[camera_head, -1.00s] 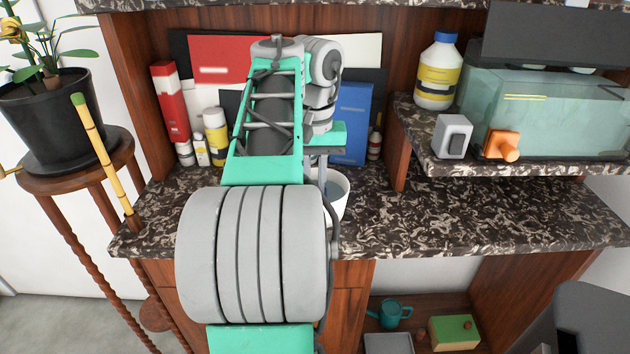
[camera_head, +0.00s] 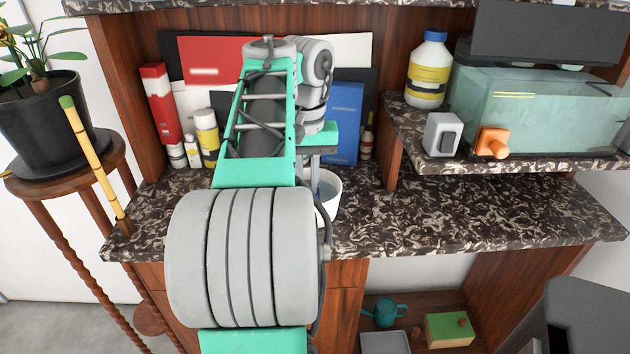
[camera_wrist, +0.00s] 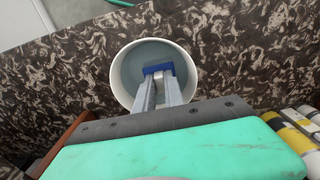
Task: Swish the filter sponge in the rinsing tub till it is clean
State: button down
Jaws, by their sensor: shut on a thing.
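The rinsing tub (camera_head: 333,188) is a white round tub on the dark speckled counter, partly hidden behind my arm in the head view.
A glass tank (camera_head: 550,105) stands on a raised ledge at right, with a white bottle (camera_head: 428,70), a grey box (camera_head: 443,134) and an orange part (camera_head: 492,142). Bottles (camera_head: 207,137) and boxes stand behind my arm. The counter right of the tub (camera_head: 470,215) is clear.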

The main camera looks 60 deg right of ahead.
jog(key=shift+w, duration=0.1)
jog(key=shift+s+d, duration=0.25)
jog(key=shift+s, duration=0.3)
jog(key=shift+s+d, duration=0.25)
jog(key=shift+s, duration=0.25)
jog(key=shift+w, duration=0.1)
jog(key=shift+w+a, duration=0.3)
jog(key=shift+w, duration=0.2)
jog(key=shift+w+a, duration=0.3)
jog(key=shift+w, duration=0.2)
jog(key=shift+s+d, duration=0.3)
jog(key=shift+s, duration=0.25)
jog(key=shift+s+d, duration=0.25)
jog(key=shift+s, duration=0.3)
